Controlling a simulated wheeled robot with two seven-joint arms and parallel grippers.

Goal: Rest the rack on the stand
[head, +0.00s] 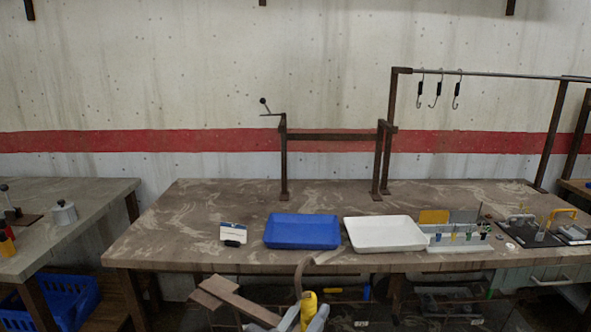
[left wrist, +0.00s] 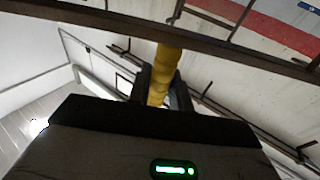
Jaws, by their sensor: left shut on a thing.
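My left gripper (head: 307,314) is at the bottom middle of the head view, in front of the bench. It is shut on a yellow grip (head: 308,300), from which a curved brown piece (head: 299,272) rises. In the left wrist view the yellow grip (left wrist: 163,75) sits between the dark fingers (left wrist: 160,90). I cannot tell whether this held thing is all of the rack. A dark brown stand (head: 284,165) with two uprights and a crossbar (head: 335,137) stands at the back of the bench, apart from the gripper. My right gripper is not in view.
A blue tray (head: 301,231) and a white tray (head: 385,234) lie near the bench's front edge. A rail (head: 500,75) with three hooks stands at the right. Small tools lie below it. The bench (head: 180,225) is clear at left and around the stand.

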